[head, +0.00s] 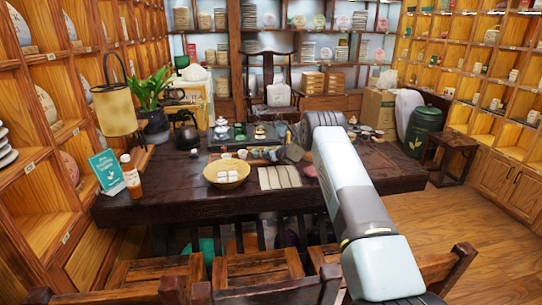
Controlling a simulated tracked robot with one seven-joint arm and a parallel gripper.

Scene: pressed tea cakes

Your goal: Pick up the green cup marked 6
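I cannot make out a green cup marked 6 in the head view; the cups on the table are too small for any mark to be read. Small pale cups (242,154) stand behind the wooden bowl. More small cups (366,134) stand on the table to the right of my arm. My arm reaches over the table from the lower right. Its end, which seems to be my gripper (291,152), is a dark shape over the table's middle. Its fingers are not clear, and the arm hides part of the table.
Wooden chairs (255,267) line the front.

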